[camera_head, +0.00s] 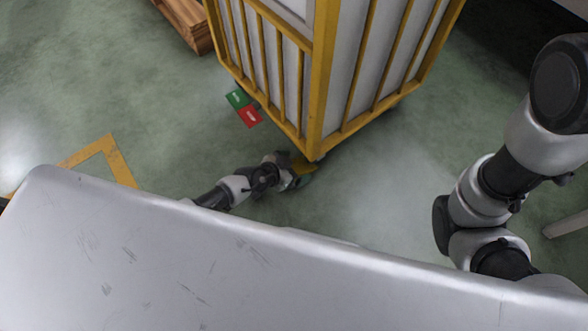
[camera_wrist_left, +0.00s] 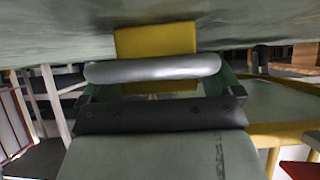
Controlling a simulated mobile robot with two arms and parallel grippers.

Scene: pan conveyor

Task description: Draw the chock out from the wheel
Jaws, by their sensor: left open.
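In the head view the yellow chock (camera_head: 304,164) is on the floor under the near corner of the yellow-framed cart (camera_head: 322,90). The wheel is mostly hidden under that corner. My left gripper (camera_head: 294,175) is open, low at the floor, right beside the chock. The left wrist view appears upside down, with the floor at the top. There the yellow chock (camera_wrist_left: 155,40) is straight ahead of the open left gripper (camera_wrist_left: 158,88). A pale rounded bar (camera_wrist_left: 152,69) lies across in front of the chock; I cannot tell whether the fingers touch it. My right gripper is out of view.
A green tag (camera_head: 237,98) and a red tag (camera_head: 250,117) hang at the cart's left side. A wooden pallet (camera_head: 187,22) lies at the back left. Yellow floor marking (camera_head: 108,158) shows at left. The floor left of the cart is mostly clear.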

